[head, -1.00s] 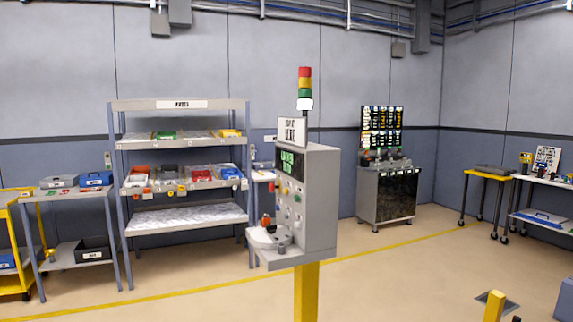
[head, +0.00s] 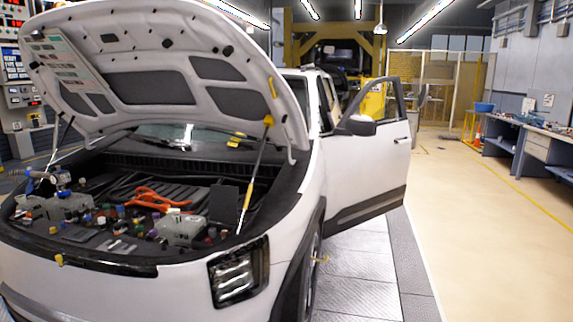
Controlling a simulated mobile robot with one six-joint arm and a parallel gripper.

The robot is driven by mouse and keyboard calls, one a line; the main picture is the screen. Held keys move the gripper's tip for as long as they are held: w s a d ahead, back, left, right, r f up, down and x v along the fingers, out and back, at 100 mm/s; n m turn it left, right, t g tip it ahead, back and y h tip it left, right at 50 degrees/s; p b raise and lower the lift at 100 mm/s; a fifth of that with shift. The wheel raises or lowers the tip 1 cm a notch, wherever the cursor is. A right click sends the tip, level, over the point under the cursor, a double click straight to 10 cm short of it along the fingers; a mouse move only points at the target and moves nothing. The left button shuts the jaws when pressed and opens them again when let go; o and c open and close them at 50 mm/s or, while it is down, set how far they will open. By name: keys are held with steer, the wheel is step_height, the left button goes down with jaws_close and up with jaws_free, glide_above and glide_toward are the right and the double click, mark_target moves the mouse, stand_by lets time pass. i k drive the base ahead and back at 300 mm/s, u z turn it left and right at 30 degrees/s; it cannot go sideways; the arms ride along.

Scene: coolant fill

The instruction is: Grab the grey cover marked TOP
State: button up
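The white car (head: 130,282) stands at the left with its hood (head: 165,80) raised and its engine bay open. Two grey box-like parts, one at the bay's left (head: 65,207) and one at its right front (head: 181,229), sit among many small coloured parts. I cannot read a TOP marking on either, so I cannot tell whether one is the grey cover. An orange tool-like thing (head: 158,200) lies in the middle. My gripper is not in view.
The car's front door (head: 366,165) stands open into the space at its right. A workbench (head: 535,145) runs along the right wall. The floor (head: 455,220) between car and bench is clear. A hood strut (head: 254,180) rises at the bay's right side.

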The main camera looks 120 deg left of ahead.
mark_target(118, 247)
steer(key=z, duration=0.1)
steer(key=k, duration=0.45)
steer(key=u, duration=2.4)
steer(key=k, duration=0.15)
steer(key=u, duration=1.7)
steer(key=k, duration=0.3)
steer(key=z, duration=0.05)
